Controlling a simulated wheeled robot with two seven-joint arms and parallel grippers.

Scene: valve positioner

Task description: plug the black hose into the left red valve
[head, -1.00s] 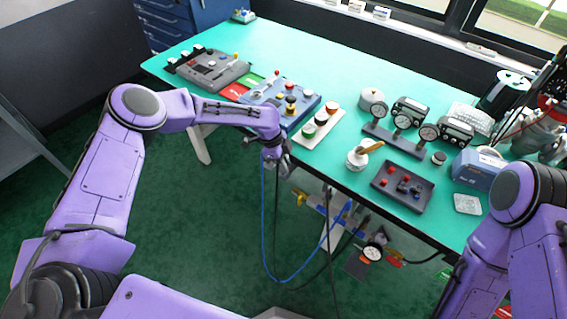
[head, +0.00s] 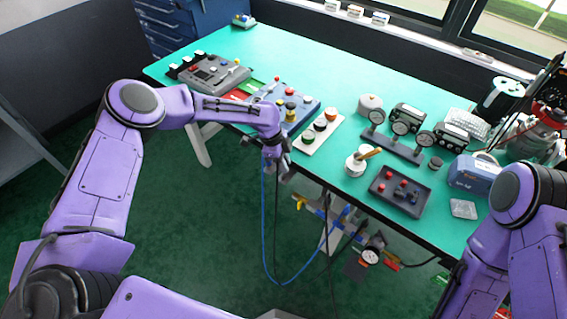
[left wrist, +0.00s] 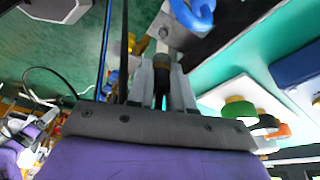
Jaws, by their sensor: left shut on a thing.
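My left gripper (head: 276,171) hangs just off the table's front edge, pointing down. In the left wrist view its fingers (left wrist: 162,88) are shut on a dark hose end (left wrist: 162,72) with a brownish collar. The black hose (head: 275,215) hangs below the gripper in the head view, close to a blue hose (head: 264,235). Below the table edge is a cluster of fittings with a yellow handle (head: 299,203), a round gauge (head: 371,256) and a small red part (head: 392,262). I cannot tell which part is the left red valve. My right gripper is out of view.
The green table (head: 300,65) carries control panels (head: 208,72), a gauge stand (head: 400,145), a dark tray (head: 400,190) and a blue box (head: 470,176). A white board with buttons (head: 318,132) lies near the edge above my gripper. The floor below is mostly clear.

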